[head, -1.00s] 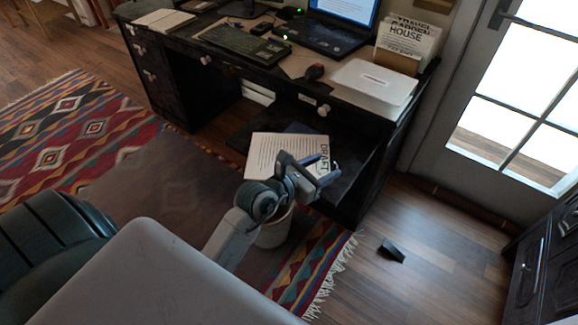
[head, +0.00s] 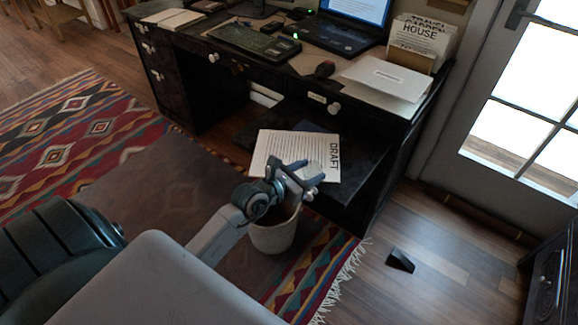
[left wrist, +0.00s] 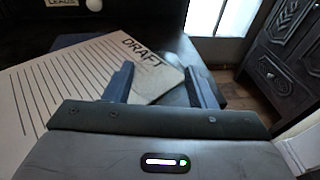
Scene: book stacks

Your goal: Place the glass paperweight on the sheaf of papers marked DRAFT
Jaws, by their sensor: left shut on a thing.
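The sheaf of papers marked DRAFT (head: 275,148) lies on a low dark shelf (head: 365,180) of the desk; it also shows in the left wrist view (left wrist: 60,85). My left gripper (head: 305,178) is over the sheaf's near right part, by the DRAFT lettering. In the left wrist view its fingers (left wrist: 165,88) are shut on a pale, clear thing, the glass paperweight (left wrist: 158,84), which is hard to make out against the paper. I cannot tell whether the paperweight touches the sheaf. My right gripper is not in view.
A pale wastebasket (head: 272,236) stands below my left gripper. A black wedge (head: 400,261) lies on the open floor at right.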

